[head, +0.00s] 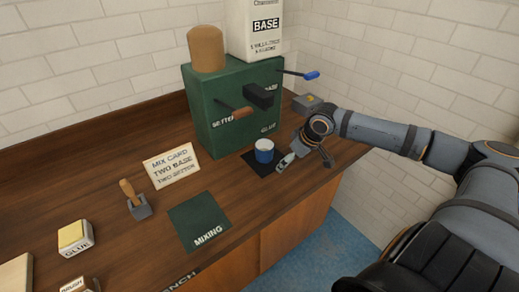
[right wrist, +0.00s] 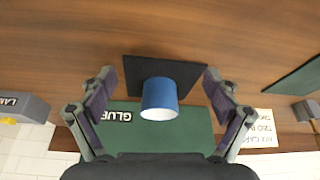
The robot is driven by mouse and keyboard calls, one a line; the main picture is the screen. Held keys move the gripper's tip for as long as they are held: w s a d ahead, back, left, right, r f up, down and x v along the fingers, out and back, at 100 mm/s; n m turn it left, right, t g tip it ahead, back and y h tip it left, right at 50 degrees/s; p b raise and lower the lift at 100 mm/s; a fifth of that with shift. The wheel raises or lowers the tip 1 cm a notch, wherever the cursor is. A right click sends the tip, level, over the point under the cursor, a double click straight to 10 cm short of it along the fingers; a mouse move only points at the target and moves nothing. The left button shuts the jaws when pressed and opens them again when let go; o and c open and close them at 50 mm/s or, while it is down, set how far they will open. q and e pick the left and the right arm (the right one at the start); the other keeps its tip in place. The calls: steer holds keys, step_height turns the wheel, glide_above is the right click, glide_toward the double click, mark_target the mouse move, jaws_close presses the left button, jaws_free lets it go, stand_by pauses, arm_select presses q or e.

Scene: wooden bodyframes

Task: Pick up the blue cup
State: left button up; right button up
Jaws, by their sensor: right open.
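The blue cup (head: 264,151) stands on a black square pad (head: 252,167) in front of the green dispenser box, its pale inside showing at the top. My right gripper (head: 305,158) is just to the right of the cup in the head view. In the right wrist view the cup (right wrist: 160,97) lies between the two spread fingers of the right gripper (right wrist: 158,92), with a gap on each side. The right gripper is open and empty. My left gripper is not in view.
The green dispenser (head: 213,110) with levers rises behind the cup. A green mixing mat (head: 197,216), a mix card (head: 171,165), a scraper (head: 137,203) and a glue block (head: 75,237) are on the wooden bench to the left. A grey block (head: 308,103) is behind my right arm.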

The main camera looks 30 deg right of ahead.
mark_target(265, 145)
steer(key=shift+w+d+r+b, duration=0.1)
steer(key=shift+w+r+b, duration=0.05)
steer(key=shift+w+b, duration=0.25)
steer(key=w, duration=0.1)
steer(key=w+a, duration=0.1)
steer(key=w, duration=0.1)
steer(key=shift+w+a, duration=0.1)
steer(key=shift+w, duration=0.05)
steer(key=shift+w+a, duration=0.25)
steer(key=shift+w, duration=1.35)
steer(key=w, duration=0.2)
steer(key=w+a+p, duration=0.1)
steer(key=w, duration=0.1)
steer(key=shift+w+a, duration=0.15)
steer(key=shift+w+f+p, duration=0.1)
steer(key=shift+f+p, duration=0.25)
steer(key=shift+f, duration=0.3)
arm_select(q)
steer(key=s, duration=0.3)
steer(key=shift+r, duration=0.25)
arm_select(e)
steer(key=c, duration=1.4)
